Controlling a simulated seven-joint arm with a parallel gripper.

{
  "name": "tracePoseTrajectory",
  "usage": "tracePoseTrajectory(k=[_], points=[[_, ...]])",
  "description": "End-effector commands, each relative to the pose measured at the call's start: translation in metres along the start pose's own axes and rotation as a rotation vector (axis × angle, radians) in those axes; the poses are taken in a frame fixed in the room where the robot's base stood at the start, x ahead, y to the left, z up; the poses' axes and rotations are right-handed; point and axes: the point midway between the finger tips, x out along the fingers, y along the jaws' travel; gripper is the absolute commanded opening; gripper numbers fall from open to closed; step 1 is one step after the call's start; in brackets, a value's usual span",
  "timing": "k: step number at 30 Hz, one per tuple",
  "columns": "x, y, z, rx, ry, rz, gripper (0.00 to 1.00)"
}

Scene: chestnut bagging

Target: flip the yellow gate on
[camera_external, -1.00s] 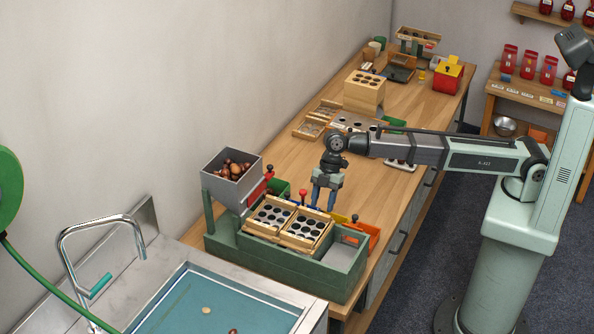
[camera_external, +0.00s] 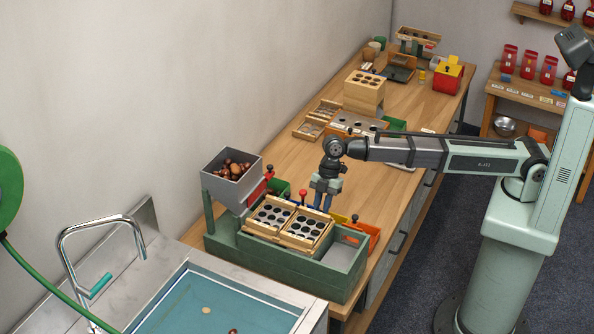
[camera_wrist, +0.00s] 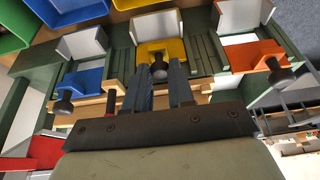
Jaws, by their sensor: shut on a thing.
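The yellow gate (camera_wrist: 172,47) sits at the top middle of the wrist view, between the blue gate (camera_wrist: 84,80) on the left and the orange gate (camera_wrist: 250,55) on the right. A dark round knob (camera_wrist: 159,72) stands on its near side. My gripper (camera_wrist: 159,80) is shut on this knob, with one blue-grey finger on each side. In the external view, my gripper (camera_external: 322,207) is low behind the wooden hole trays, and only a bit of the yellow gate (camera_external: 338,218) shows beside the fingers.
Two wooden trays with dark holes (camera_external: 305,228) lie on the green frame (camera_external: 290,262), close in front of my gripper. A grey hopper of chestnuts (camera_external: 222,178) stands to the left, with a red gate (camera_wrist: 42,150) near it.

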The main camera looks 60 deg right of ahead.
Motion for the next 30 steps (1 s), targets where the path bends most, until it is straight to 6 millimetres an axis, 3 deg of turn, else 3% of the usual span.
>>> tracePoseTrajectory(k=[16, 25, 30], points=[[-0.002, 0.000, -0.001, 0.000, 0.000, 0.000, 0.00], [-0.029, 0.001, -0.013, -0.001, 0.001, 0.000, 0.00], [-0.035, 0.000, -0.015, 0.000, 0.002, 0.000, 0.00]])
